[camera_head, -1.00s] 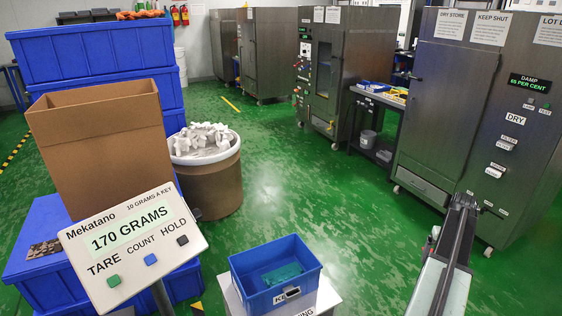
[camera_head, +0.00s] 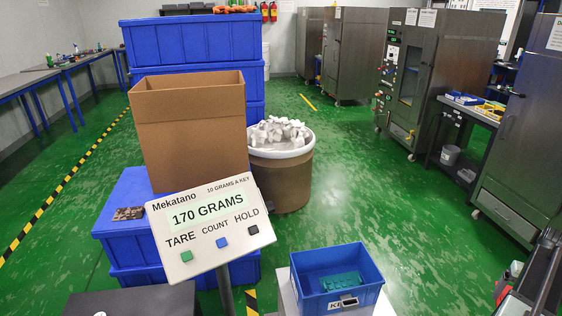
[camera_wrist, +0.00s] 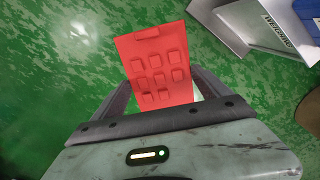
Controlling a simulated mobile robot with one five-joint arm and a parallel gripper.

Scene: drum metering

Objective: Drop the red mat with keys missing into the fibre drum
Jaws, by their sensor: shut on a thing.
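The red mat (camera_wrist: 140,48) is in my gripper (camera_wrist: 164,86) in the wrist view, standing up between the two fingers. It has rows of raised square keys and a bar at its top end; its lower end is partly hidden by the gripper. The fibre drum (camera_head: 281,180) is a brown drum with a white rim, standing on the floor near the middle of the head view. White crumpled pieces are heaped above its rim. My gripper's jaws and the mat are not in the head view; only part of my arm shows at the lower right edge.
A blue bin (camera_head: 371,293) with a teal mat (camera_head: 342,282) stands in front. A display (camera_head: 209,226) reading 170 GRAMS is before the drum. A cardboard box (camera_head: 190,138) and blue crates (camera_head: 126,215) stand left. Green floor (camera_head: 360,190) is clear right of the drum.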

